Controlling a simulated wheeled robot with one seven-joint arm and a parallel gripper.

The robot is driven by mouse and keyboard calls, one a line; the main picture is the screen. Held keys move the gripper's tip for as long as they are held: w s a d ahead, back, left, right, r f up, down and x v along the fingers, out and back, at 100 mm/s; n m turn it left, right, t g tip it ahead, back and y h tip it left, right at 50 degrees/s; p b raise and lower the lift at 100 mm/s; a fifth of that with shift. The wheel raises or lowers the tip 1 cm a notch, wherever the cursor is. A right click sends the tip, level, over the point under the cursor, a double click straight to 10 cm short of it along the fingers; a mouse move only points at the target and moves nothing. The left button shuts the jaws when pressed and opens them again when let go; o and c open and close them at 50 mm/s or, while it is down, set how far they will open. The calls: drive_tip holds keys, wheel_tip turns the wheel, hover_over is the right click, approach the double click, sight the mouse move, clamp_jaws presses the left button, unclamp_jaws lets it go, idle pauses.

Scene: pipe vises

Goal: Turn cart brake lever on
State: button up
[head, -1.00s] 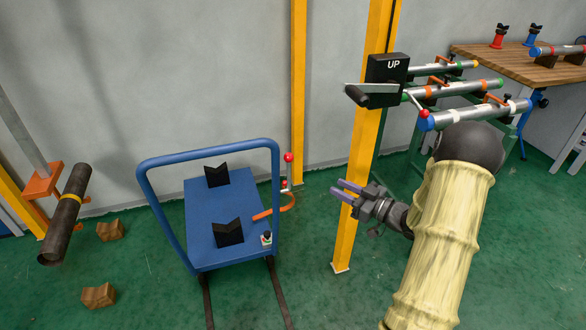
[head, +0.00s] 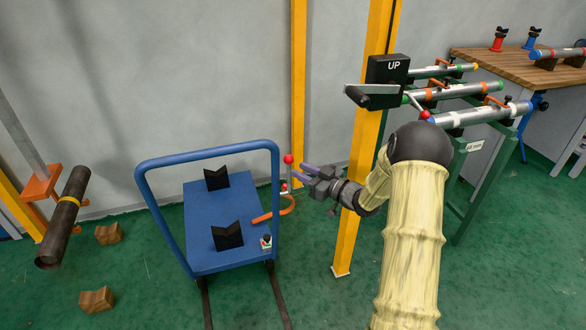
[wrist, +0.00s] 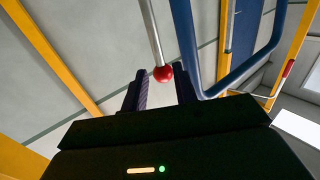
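The cart brake lever (head: 289,160) is a thin upright rod with a red ball on top, at the right side of the blue cart (head: 205,215) in the head view. I cannot tell whether a finger touches the lever.
A yellow post (head: 360,180) stands right beside my forearm.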

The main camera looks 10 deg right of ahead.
sight(289, 175)
drive_tip(key=x, duration=0.4)
clamp_jaws()
drive_tip(key=shift+r, duration=0.1)
